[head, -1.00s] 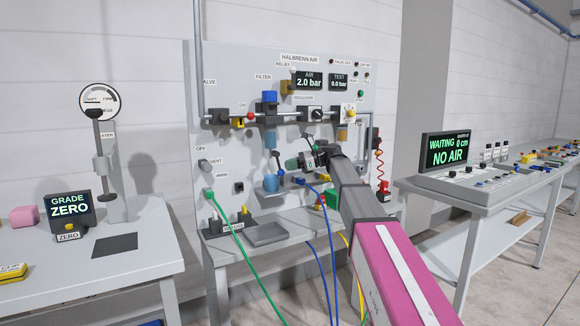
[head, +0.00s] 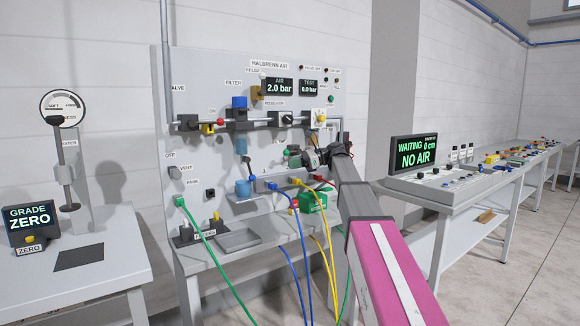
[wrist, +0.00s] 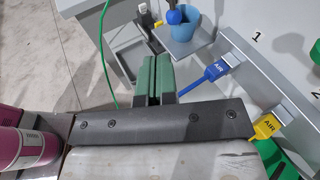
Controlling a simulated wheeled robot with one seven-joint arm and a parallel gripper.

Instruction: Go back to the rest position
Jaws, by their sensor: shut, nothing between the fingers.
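My gripper (head: 288,153) is up in front of the grey air panel (head: 205,150), on the end of my arm, which comes in from the lower right. Its green fingers also show in the wrist view (wrist: 153,78), pressed together with nothing between them. In the wrist view the fingertips point toward the shelf with the blue cup (wrist: 191,28) and appear apart from it. The cup (head: 243,188) stands left of and below my gripper in the head view.
A blue AIR plug (wrist: 217,69) and a yellow AIR plug (wrist: 265,127) sit near my fingers. Hoses hang below the panel. A grey tray (head: 238,240) lies on the bench. A console reading NO AIR (head: 415,152) stands right; a gauge stand (head: 65,165) stands left.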

